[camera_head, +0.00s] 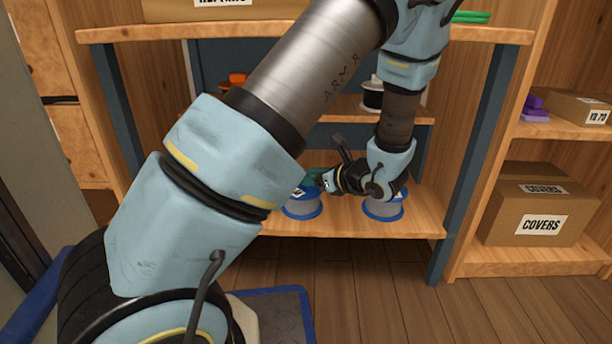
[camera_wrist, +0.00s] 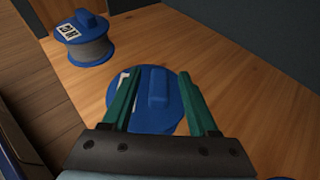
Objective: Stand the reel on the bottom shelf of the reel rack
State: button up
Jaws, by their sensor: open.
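The reel rack (camera_head: 465,165) has a bottom wooden shelf (camera_head: 345,224) holding blue-flanged reels. One blue reel (camera_head: 301,208) stands there partly behind my arm, with a white label on top. Another blue reel (camera_head: 384,212) stands to its right under my wrist. My gripper (camera_head: 313,178) is over the left one. In the wrist view my open green fingers (camera_wrist: 158,75) straddle the raised blue block on top of a reel (camera_wrist: 155,118). Whether they touch it I cannot tell. A labelled reel (camera_wrist: 87,46) stands apart at upper left.
A "COVERS" box (camera_head: 535,207) is on the neighbouring rack at right. Dark uprights bound the bay. Bare shelf shows between the reels.

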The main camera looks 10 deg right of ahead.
jog(key=p+v, duration=0.5)
jog(key=v, duration=0.6)
jog(key=shift+s+d, duration=0.15)
